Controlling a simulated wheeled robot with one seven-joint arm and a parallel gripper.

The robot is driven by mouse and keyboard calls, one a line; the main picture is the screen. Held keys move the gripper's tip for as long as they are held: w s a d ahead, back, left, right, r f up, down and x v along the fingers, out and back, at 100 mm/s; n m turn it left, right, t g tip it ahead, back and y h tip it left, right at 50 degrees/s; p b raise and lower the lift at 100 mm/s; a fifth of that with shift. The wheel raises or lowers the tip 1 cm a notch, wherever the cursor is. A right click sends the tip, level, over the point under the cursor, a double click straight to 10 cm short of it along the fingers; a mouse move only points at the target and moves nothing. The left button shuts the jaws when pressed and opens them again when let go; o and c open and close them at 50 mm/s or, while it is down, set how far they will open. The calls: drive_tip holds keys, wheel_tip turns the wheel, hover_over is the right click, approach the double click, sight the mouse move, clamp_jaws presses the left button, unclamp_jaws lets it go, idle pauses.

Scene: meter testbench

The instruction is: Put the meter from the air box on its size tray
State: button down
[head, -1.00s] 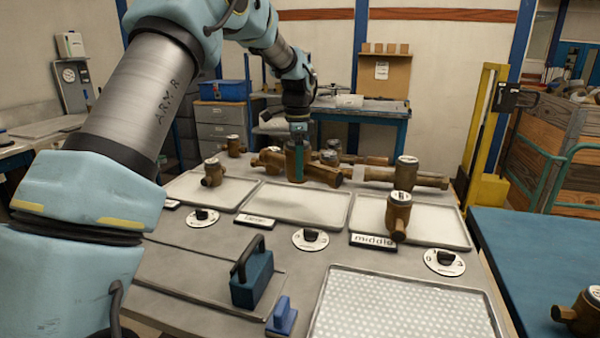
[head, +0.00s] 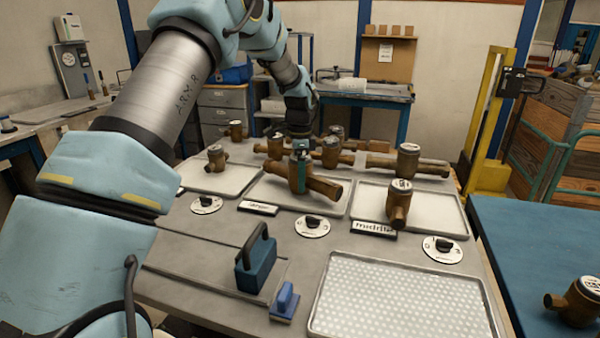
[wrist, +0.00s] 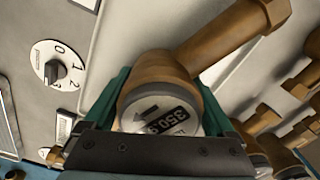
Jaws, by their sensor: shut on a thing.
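In the head view my gripper (head: 300,167) points down over the middle of three shallow trays. It is shut on a brass meter (head: 322,186), whose pipe runs toward the lower right. In the wrist view the green fingers clasp both sides of the meter's round body (wrist: 150,68); its dial shows digits like 350. The meter is at or just above the middle tray (head: 262,198); contact is unclear. That tray's label (head: 258,208) is hard to read. The right tray (head: 445,222) has a label reading "middle" (head: 373,228) and holds a meter (head: 398,205).
Another meter (head: 216,159) stands on the left tray (head: 240,180). Several meters stand behind the trays. A perforated tray (head: 405,300) at the front is empty. A blue block with a handle (head: 256,268) and round dials (head: 312,226) sit in front.

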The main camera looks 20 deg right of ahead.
drive_tip(key=shift+r, duration=0.1)
unclamp_jaws()
drive_tip(key=shift+f, duration=0.2)
drive_tip(key=shift+r, duration=0.1)
wheel_tip(320, 180, up, 12)
drive_tip(key=b, duration=0.2)
drive_tip(key=shift+b, duration=0.35)
drive_tip(key=s+a+f+n, duration=0.2)
drive_tip(key=a+n, duration=0.3)
drive_tip(key=a, duration=0.7)
drive_tip(key=s+a+f+n, duration=0.2)
drive_tip(key=a+n, duration=0.4)
drive_tip(key=a, duration=0.5)
drive_tip(key=s+a+f+n, duration=0.1)
drive_tip(key=s+a+n, duration=0.2)
drive_tip(key=s+a, duration=0.1)
drive_tip(key=s+a+f+n+t, duration=0.1)
drive_tip(key=s+a+f+n, duration=0.1)
drive_tip(key=s+a, duration=0.3)
drive_tip(key=s+a+f+n, duration=0.1)
drive_tip(key=s+a+n, duration=0.3)
drive_tip(key=a, duration=0.1)
drive_tip(key=shift+s+a+f+n+t, duration=0.1)
drive_tip(key=shift+s+f+n+t, duration=0.05)
drive_tip(key=shift+s+n+t, duration=0.15)
